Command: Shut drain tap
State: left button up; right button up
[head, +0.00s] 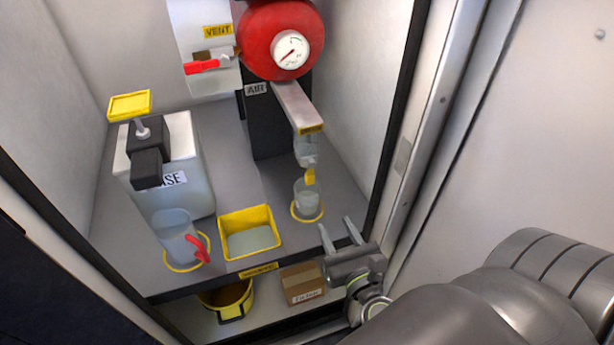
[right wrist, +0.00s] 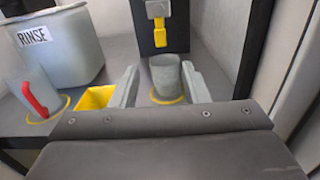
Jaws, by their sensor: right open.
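The yellow drain tap (head: 310,177) hangs under a small clear bowl (head: 306,150) below the red tank's bracket. Its yellow lever points down; it also shows in the right wrist view (right wrist: 160,31). A clear cup (head: 308,198) stands below the tap on a yellow ring; it shows between and beyond my fingers in the right wrist view (right wrist: 166,76). My right gripper (head: 335,223) is open and empty at the cabinet's front edge, lower and nearer than the tap and cup, apparently touching neither. My left gripper is not in view.
A red tank with a gauge (head: 290,48) and a red-handled vent valve (head: 203,66) are at the back. A RINSE container (head: 190,150), a red-handled jug (head: 176,238) and a yellow tray (head: 249,235) stand left. The cabinet's right wall (head: 375,90) is close to the cup.

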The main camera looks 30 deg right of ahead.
jog(key=p, duration=0.3)
send_near(311, 180)
jog(key=p+x, duration=0.2)
jog(key=x, duration=0.7)
jog(key=shift+w+p, duration=0.25)
jog(key=shift+p, duration=0.1)
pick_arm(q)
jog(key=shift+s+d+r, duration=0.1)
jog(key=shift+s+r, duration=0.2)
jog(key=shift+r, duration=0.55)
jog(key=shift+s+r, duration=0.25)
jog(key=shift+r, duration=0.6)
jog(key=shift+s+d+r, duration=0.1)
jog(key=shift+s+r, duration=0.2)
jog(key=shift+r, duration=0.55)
pick_arm(e)
jog(key=shift+w+d, duration=0.25)
jog(key=shift+w, duration=0.45)
grip_shut()
